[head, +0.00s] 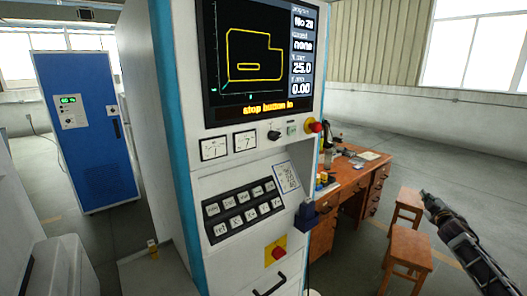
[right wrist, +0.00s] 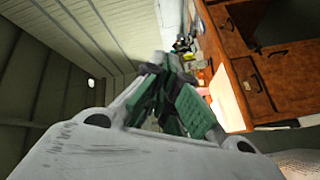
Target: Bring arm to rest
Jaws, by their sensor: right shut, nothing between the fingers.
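My right gripper (head: 430,198) shows at the right of the head view, its dark arm coming in from the lower right corner. It is shut and empty, apart from everything, and appears in front of the wooden stools. The right wrist view shows its fingers (right wrist: 172,100) together, with green pads, against a tilted background. My left gripper is not in view. A control cabinet (head: 178,150) with a screen (head: 262,60) stands in the middle of the head view. The screen reads "stop button in". A red button (head: 314,126) sits by the screen's lower right and another red button (head: 278,253) sits lower down.
A wooden desk (head: 350,184) with small items stands behind the cabinet; its drawers also show in the right wrist view (right wrist: 285,85). Two wooden stools (head: 409,244) stand near my right arm. A blue cabinet (head: 88,140) is at the left. Open floor lies at the right.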

